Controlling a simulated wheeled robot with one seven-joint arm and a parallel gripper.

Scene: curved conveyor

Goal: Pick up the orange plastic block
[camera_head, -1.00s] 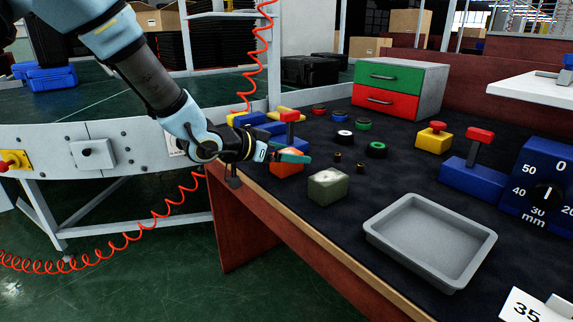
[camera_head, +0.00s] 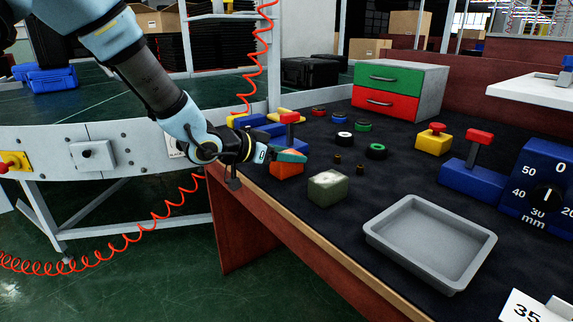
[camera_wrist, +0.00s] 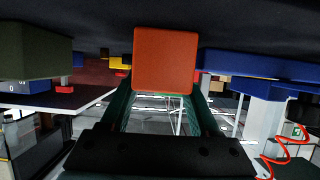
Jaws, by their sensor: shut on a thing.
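The orange plastic block (camera_head: 286,169) sits at the near left edge of the dark tabletop. My gripper (camera_head: 290,156) reaches over it from the left, with its teal fingers at the block's top. In the wrist view the block (camera_wrist: 166,60) fills the space between the two fingertips of my gripper (camera_wrist: 163,88), one on each side. The gripper is shut on it. The fingers partly hide the block in the head view, and I see no clear gap under it.
A grey-green block (camera_head: 327,188) stands just right of the orange one. A red-topped blue device (camera_head: 274,130) is close behind. A grey tray (camera_head: 430,242) lies at the front right. Small rings (camera_head: 376,151) and brass pieces (camera_head: 360,169) are scattered on the mat.

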